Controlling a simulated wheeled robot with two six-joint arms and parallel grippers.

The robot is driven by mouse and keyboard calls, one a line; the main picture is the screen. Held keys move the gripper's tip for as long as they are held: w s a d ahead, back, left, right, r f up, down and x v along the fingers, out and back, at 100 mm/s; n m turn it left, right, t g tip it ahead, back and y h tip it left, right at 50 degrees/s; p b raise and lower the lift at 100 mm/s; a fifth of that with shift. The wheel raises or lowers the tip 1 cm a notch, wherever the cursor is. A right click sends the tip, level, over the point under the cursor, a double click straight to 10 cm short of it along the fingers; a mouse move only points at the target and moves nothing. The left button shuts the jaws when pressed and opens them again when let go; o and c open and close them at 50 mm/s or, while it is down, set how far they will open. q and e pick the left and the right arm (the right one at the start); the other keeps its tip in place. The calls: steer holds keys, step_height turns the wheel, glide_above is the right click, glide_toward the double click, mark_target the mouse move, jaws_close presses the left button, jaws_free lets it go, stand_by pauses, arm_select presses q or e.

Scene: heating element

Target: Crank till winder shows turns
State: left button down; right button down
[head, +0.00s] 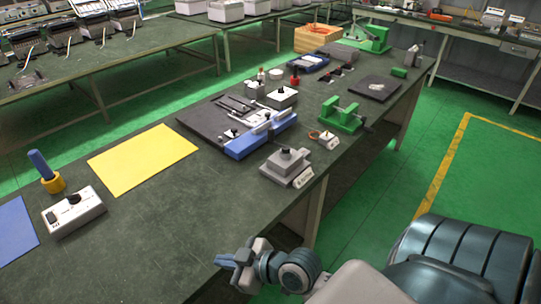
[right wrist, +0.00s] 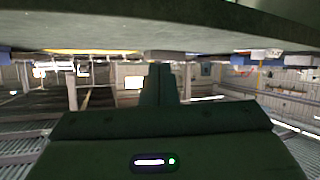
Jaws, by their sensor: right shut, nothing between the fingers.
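A green bench device (head: 342,115) with a dark handle on its right side stands near the right edge of the long table. A larger green machine (head: 374,38) with a lever or crank stands at the table's far end. I cannot tell which is the winder, and no turns reading is legible. My right gripper (head: 225,262) is shut and empty, beside the table's front edge and well short of both devices. Its closed fingers show in the right wrist view (right wrist: 160,84), below the table's edge. My left gripper is not in view.
The long table (head: 190,200) holds a yellow sheet (head: 143,160), a grey control box (head: 74,212), a blue-edged fixture (head: 260,135) and a grey block with a label (head: 287,163). A wooden crate (head: 316,37) stands farther back. Green floor (head: 400,180) is clear on the right.

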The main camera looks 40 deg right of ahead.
steer(key=w+d+r+m+t+h, duration=0.25)
steer(key=w+d+r+t, duration=0.2)
steer(key=r, duration=0.25)
steer(key=w+d+r+m+t+h, duration=0.2)
steer(key=w+d+r+t+h, duration=0.15)
steer(key=r+t, duration=0.3)
steer(key=m+g+h, duration=0.9)
steer(key=m+h, duration=0.2)
steer(key=h, duration=0.2)
glide_toward(271, 136)
steer(key=p+x, duration=0.2)
steer(key=x, duration=0.5)
steer(key=shift+g, duration=0.3)
steer(key=shift+r, duration=0.1)
steer(key=shift+w+m+g+h+p, duration=0.1)
steer(key=shift+m+g+h+p, duration=0.25)
steer(key=shift+p, duration=0.2)
